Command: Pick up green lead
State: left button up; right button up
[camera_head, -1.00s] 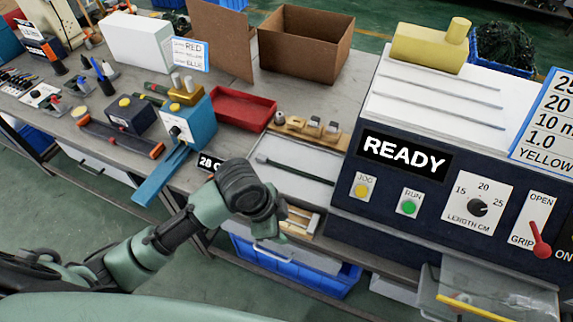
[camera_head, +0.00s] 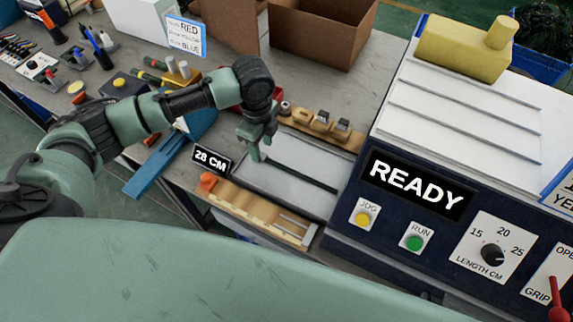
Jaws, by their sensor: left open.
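The green lead (camera_head: 302,176) is a thin dark green rod lying on the pale grey tray (camera_head: 290,200) left of the READY machine. My left gripper (camera_head: 257,153) is over the lead's left end and points down. Its jaws are open, and the lead's left end is partly hidden behind the fingers. I cannot tell whether a finger touches the lead. My right gripper is not in view.
The READY machine (camera_head: 415,190) bounds the tray on the right. A wooden holder with metal parts (camera_head: 320,125) lies behind the tray, and a wooden fixture (camera_head: 260,215) lies in front. A 28 CM sign (camera_head: 212,160) stands left. A cardboard box (camera_head: 320,35) stands behind.

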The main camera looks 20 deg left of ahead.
aim_at(264, 156)
pick_arm(q)
jog(key=f, duration=0.3)
jog(key=shift+w+p, duration=0.3)
jog(key=shift+w, duration=0.05)
jog(key=shift+f, duration=0.7)
grip_shut()
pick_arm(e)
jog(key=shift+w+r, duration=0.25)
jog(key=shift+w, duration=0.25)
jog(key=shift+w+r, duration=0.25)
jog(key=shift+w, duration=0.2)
